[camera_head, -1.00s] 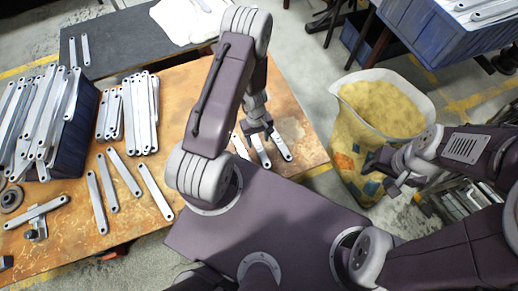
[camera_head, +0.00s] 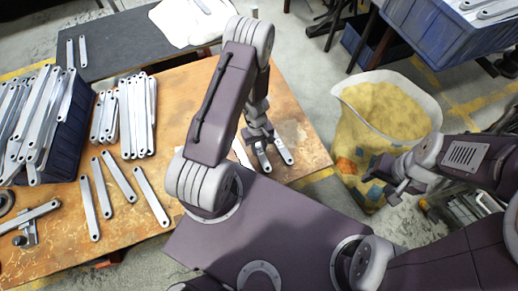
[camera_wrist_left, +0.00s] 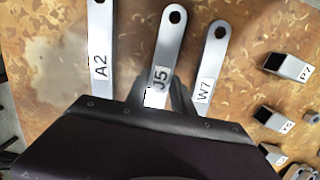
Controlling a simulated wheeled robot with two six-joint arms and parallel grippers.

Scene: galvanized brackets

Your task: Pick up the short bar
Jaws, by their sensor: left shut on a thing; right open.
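Three flat galvanized bars lie side by side on the worn orange table in the left wrist view: one labelled A2 (camera_wrist_left: 101,45), one labelled J5 (camera_wrist_left: 167,45) and one labelled W7 (camera_wrist_left: 212,60). The lower ends of all three are hidden by my gripper, so their full lengths cannot be compared. My left gripper (camera_head: 262,138) is down at these bars and shut on the middle one, J5; its fingertips are mostly hidden. My right gripper (camera_head: 388,178) is open and empty, beside the yellow sack at the right.
A dark blue bin (camera_head: 66,135) full of long bars stands at the left. Bundles of bars (camera_head: 137,115) and several loose bars (camera_head: 120,177) lie near it. An open sack (camera_head: 385,110) stands right of the table. Small labelled metal pieces (camera_wrist_left: 290,67) lie right of W7.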

